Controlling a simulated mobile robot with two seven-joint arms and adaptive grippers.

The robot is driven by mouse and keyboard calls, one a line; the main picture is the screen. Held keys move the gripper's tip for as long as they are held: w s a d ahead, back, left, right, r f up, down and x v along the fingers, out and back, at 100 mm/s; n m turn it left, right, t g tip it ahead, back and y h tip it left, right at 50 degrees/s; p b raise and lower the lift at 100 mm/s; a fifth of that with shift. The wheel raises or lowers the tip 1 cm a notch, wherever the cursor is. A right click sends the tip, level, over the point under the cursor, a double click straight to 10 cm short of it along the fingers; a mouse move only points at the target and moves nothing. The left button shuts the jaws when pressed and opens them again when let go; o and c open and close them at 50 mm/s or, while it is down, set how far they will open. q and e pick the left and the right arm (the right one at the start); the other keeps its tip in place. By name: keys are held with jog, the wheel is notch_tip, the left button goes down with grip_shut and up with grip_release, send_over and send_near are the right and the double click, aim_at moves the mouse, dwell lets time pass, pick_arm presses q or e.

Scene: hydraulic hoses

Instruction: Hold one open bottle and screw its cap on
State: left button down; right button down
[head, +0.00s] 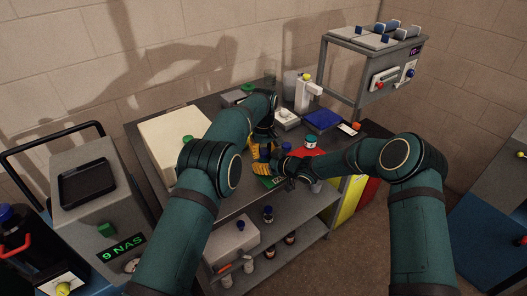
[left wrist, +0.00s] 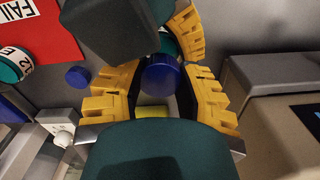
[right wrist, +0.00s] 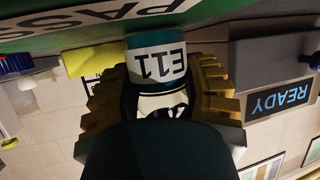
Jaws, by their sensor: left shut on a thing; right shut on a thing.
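My left gripper (head: 262,151) stands over the middle of the table. In the left wrist view its yellow fingers are shut around a blue cap (left wrist: 160,80). A teal surface shows just beyond the cap, and I cannot tell whether it is a bottle. My right gripper (head: 290,168) is close beside the left one, low over the front of the table. In the right wrist view it is shut on a bottle (right wrist: 157,68) with a white E11 label and a teal band. My gripper hides this bottle's other end, so I cannot see how cap and neck meet.
A loose blue cap (left wrist: 77,77) lies nearby. The green PASS mat (right wrist: 60,15) is close to the held bottle. A white dispenser (head: 304,93) and blue tray (head: 322,120) stand behind.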

pick_arm(q)
jog(key=shift+m, duration=0.6)
jog(key=c, duration=0.7)
grip_release()
jog(key=shift+r, duration=0.1)
jog(key=shift+r, duration=2.2)
jog(key=shift+o, duration=0.5)
